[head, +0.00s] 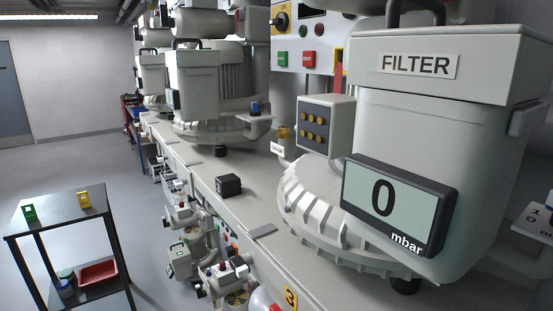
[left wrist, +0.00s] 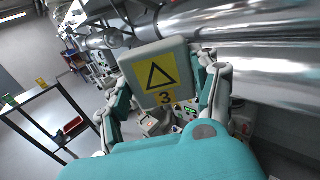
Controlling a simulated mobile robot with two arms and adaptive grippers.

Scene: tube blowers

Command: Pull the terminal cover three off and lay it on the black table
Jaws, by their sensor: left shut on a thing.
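Terminal cover three (left wrist: 150,66) is a grey square box in the left wrist view. Its face carries a yellow triangle sign and a yellow label "3". My left gripper (left wrist: 167,75) has a teal palm and fingers on both sides of the cover, shut on it. The cover's back is hidden, so I cannot tell whether it touches anything behind. The black table (head: 60,209) stands at the lower left of the head view, and also in the left wrist view (left wrist: 29,97). Neither gripper can be made out in the head view.
A green piece (head: 29,213) and a yellow piece (head: 83,200) stand on the tabletop; bare room lies between them. A red tray (head: 98,274) is on its lower shelf. A large filter housing (head: 440,120) fills the right. A shiny pipe (left wrist: 260,50) runs close behind the cover.

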